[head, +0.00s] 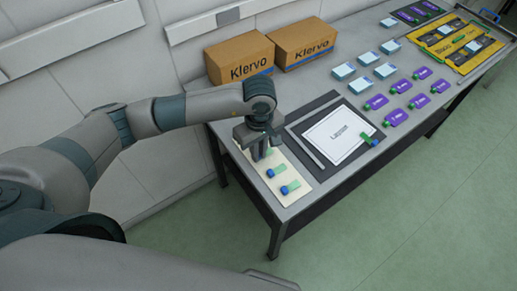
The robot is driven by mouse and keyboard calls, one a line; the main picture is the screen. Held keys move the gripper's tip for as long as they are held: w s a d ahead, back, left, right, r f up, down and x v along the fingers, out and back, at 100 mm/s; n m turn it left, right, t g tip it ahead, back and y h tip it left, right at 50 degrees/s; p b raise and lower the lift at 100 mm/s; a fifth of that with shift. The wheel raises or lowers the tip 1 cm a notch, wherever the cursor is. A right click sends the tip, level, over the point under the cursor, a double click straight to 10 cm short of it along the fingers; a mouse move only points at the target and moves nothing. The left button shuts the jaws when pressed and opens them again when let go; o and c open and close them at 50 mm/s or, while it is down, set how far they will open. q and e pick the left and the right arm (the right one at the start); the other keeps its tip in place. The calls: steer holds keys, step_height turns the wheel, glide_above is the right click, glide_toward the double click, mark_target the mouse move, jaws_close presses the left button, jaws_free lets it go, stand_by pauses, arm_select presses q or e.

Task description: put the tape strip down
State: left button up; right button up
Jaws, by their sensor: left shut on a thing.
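My left gripper (261,157) points down over the upper part of the cream board (299,197), near the table's left end. It is shut on a tape strip, which the fingers mostly hide; only a little green shows beside them. Two green tape strips with blue ends lie on the board just below the gripper: a nearer one (291,188) and a farther one (277,172). Another green and blue strip (368,139) lies at the right edge of a white printed sheet (325,125). I cannot tell whether the held strip touches the board. My right gripper is out of view.
The sheet lies on a dark mat with a grey bar (305,147) along its left side. Two cardboard boxes (240,60) (301,42) stand by the wall.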

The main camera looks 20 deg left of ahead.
arm_select(q)
steer(key=shift+f+b, duration=0.25)
steer(key=shift+b, duration=0.15)
steer(key=o, duration=0.7)
steer(key=shift+r, duration=0.1)
